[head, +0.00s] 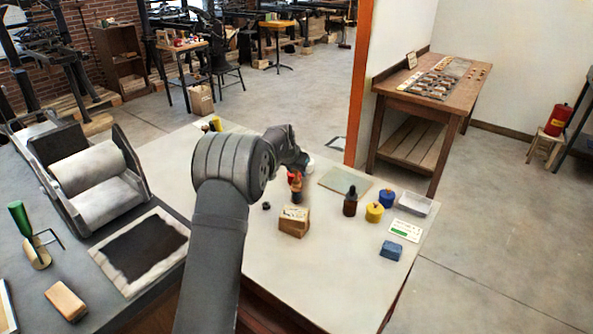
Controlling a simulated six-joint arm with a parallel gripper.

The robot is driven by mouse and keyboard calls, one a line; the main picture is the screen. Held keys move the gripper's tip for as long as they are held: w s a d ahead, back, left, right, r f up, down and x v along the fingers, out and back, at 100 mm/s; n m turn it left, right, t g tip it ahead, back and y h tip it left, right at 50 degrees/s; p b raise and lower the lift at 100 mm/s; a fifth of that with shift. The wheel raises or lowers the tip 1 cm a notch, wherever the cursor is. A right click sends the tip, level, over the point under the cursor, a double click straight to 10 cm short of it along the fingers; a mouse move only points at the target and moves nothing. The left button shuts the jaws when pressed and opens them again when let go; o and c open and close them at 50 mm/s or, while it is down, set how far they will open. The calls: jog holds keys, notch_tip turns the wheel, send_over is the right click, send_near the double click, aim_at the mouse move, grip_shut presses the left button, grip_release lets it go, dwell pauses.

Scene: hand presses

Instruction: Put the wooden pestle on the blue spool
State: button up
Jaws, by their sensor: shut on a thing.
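My gripper (302,165) is over the middle of the pale table, partly hidden by my own arm. It is shut on a small dark brown and reddish upright piece (297,192), which looks like the wooden pestle, though its shape is hard to make out. The piece shows just above or behind the wooden box; I cannot tell whether they touch. The blue spool (387,197) stands on the table to the right of my gripper, behind a yellow spool (374,213). I see nothing resting on the blue spool.
A wooden box (293,223) stands below my gripper. A dark dropper bottle (350,202), a clear tray (413,203), a green-and-white card (405,230) and a blue block (391,250) surround the spools. A greenish flat sheet (345,181) lies behind. The front of the table is clear.

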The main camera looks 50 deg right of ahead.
jog(key=shift+f, duration=0.1)
jog(key=o, duration=1)
jog(key=shift+o, duration=0.2)
jog(key=shift+a+r, duration=0.1)
jog(key=shift+r, duration=0.3)
jog(key=v, duration=1.1)
jog(key=shift+a, duration=0.2)
jog(key=x, duration=1.2)
jog(key=shift+d, duration=0.1)
jog(key=shift+r, duration=1.2)
